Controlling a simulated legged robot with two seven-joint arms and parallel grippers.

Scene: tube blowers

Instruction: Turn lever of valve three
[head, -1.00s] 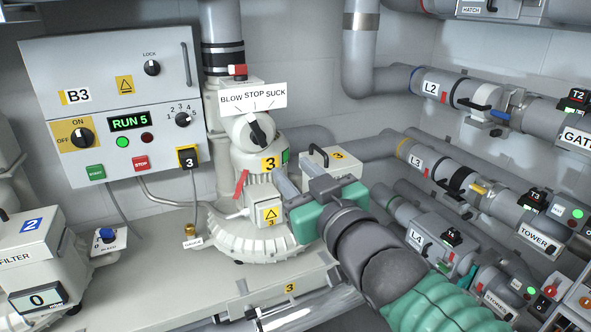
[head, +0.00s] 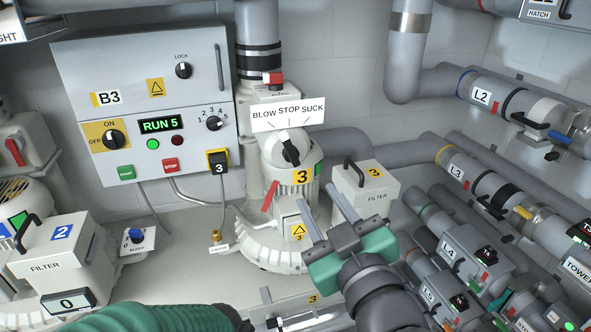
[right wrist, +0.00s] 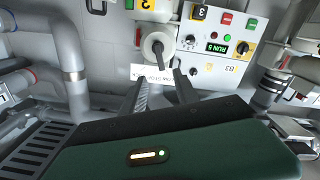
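Valve three is a pale round valve head (head: 277,151) with a black lever (head: 290,149), above a yellow "3" label. The lever's upper end leans slightly left under the "BLOW STOP SUCK" sign (head: 289,115). My right gripper (head: 316,197) is below and right of the lever, its two fingers apart and empty, pointing up toward the valve. In the right wrist view the valve head (right wrist: 158,42) shows just beyond the parted fingertips (right wrist: 158,76), with the sign upside down. My left gripper is out of view; only a green part of my left arm shows at the bottom.
A grey filter box (head: 364,194) with a black handle stands right of the valve. A control panel (head: 70,78) showing "RUN 5" hangs at left. A red lever (head: 270,196) sits just below the valve head. Labelled pipes (head: 480,183) fill the right side.

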